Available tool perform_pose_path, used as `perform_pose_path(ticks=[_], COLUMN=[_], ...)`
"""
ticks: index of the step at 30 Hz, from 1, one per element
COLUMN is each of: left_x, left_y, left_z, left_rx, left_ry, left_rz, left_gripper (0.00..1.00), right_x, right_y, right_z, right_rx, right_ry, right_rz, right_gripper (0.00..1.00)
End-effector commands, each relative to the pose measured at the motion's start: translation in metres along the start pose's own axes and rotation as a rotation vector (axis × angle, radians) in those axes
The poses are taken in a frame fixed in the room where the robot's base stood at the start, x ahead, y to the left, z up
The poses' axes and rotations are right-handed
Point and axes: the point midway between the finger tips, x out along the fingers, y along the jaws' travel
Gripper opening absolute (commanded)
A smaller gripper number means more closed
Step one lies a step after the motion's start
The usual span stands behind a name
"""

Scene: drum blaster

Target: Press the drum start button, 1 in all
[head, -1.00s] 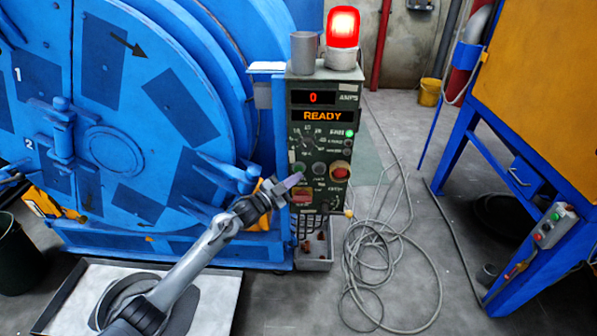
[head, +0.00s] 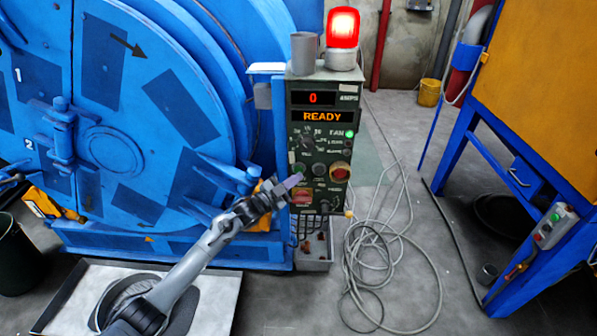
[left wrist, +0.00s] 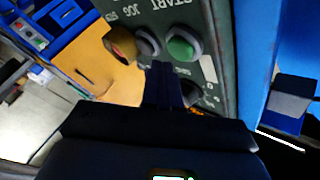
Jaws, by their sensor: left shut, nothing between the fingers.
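The control panel (head: 335,215) is a dark green box beside the big blue drum (head: 110,130). Its displays read 0 AMPS and READY (head: 322,117). In the left wrist view, the green start button (left wrist: 181,50) lies under the word START, next to a grey JOG button (left wrist: 148,42). My left gripper (head: 293,181) is shut and empty, its tips in front of the panel's lower left part. In the left wrist view its fingertips (left wrist: 162,68) are just below and left of the green button; contact cannot be told. My right gripper is not in view.
A red lamp (head: 342,27) glows on top of the panel beside a grey cup (head: 304,53). Loose grey cable (head: 385,262) lies on the floor. A blue frame (head: 478,185) with a small button box (head: 556,226) stands at the right.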

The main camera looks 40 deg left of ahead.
Motion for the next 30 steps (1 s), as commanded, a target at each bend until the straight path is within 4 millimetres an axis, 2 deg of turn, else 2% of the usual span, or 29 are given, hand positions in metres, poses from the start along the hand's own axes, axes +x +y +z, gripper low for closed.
perform_pose_path(ticks=[30], left_x=[0.0059], left_y=[-0.0043], left_z=[0.0044], left_rx=[0.0], left_ry=[0.0], left_rz=[-0.001], left_gripper=[0.0], right_x=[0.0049], right_y=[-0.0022], right_z=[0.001], right_rx=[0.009], right_ry=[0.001], right_rz=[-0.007], right_gripper=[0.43])
